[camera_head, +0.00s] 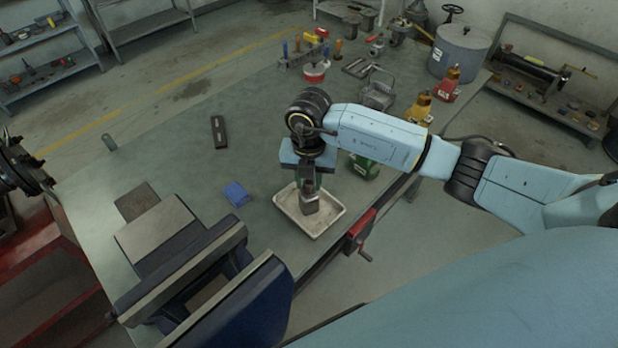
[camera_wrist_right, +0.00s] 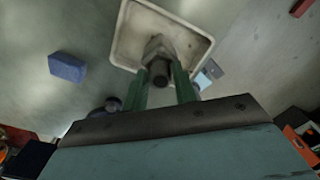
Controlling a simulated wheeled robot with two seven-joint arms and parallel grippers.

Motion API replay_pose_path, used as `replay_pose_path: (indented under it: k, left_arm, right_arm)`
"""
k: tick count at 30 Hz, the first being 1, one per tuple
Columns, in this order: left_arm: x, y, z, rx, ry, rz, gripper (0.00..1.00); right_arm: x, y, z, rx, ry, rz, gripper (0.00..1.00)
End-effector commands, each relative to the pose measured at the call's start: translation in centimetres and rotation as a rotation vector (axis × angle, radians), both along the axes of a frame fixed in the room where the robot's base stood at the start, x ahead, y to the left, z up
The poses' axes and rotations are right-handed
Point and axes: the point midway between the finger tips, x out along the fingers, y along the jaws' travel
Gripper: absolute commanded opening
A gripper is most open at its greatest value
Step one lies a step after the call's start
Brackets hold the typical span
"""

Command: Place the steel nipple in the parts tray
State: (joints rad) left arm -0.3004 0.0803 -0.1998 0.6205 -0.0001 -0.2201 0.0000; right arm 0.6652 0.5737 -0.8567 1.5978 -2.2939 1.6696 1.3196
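The parts tray (camera_head: 334,222) is a shallow, pale, worn tray on the bench; it also shows in the wrist view (camera_wrist_right: 203,45). My right gripper (camera_head: 308,186) points down over the tray. In the wrist view its green fingers (camera_wrist_right: 163,80) sit on either side of the steel nipple (camera_wrist_right: 158,50), a grey piece with a dark round end, and appear closed on it. In the head view the nipple (camera_head: 310,204) shows below the fingers, within the tray's outline. I cannot tell whether it touches the tray floor. Only a dark part of my left arm shows at the left edge; its gripper is out of view.
A blue block (camera_head: 237,194) lies left of the tray. A large blue vise (camera_head: 215,290) stands at the front left. A red clamp (camera_head: 360,230) is at the bench edge right of the tray. A green object (camera_head: 364,167) stands behind the tray, partly hidden by my arm.

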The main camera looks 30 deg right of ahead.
Motion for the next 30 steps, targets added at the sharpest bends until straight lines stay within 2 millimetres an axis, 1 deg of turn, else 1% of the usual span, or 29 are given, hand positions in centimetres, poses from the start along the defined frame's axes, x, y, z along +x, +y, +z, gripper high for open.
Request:
replay_pose_path:
  k: [1, 3, 4, 11, 14, 17, 27, 30]
  left_arm:
    - [0.0, 0.0, 0.0, 0.0, 0.0, 0.0, 0.22]
    - [0.0, 0.0, 0.0, 0.0, 0.0, 0.0, 0.22]
    - [0.0, 0.0, 0.0, 0.0, 0.0, 0.0, 0.22]
    - [0.0, 0.0, 0.0, 0.0, 0.0, 0.0, 0.22]
    - [0.0, 0.0, 0.3, 0.0, 0.0, 0.0, 0.22]
    - [0.0, 0.0, 0.2, 0.0, 0.0, 0.0, 0.22]
    - [0.0, 0.0, 0.2, 0.0, 0.0, 0.0, 0.22]
    - [0.0, 0.0, 0.2, 0.0, 0.0, 0.0, 0.22]
  right_arm:
    - [0.0, 0.0, 0.0, -0.001, 0.001, 0.0, 0.35]
    - [0.0, 0.0, 0.0, -0.001, 0.001, 0.0, 0.44]
    - [0.0, 0.0, 0.0, -0.001, 0.001, 0.0, 0.45]
    - [0.0, 0.0, 0.0, -0.001, 0.001, 0.0, 0.45]
    - [0.0, 0.0, 0.5, -0.001, 0.001, 0.0, 0.45]
    - [0.1, 0.0, 1.6, 0.002, -0.003, 0.0, 0.45]
    - [0.1, 0.0, 8.8, 0.0, -0.004, 0.0, 0.45]
    - [0.0, 0.0, 10.4, -0.001, -0.003, 0.0, 0.45]
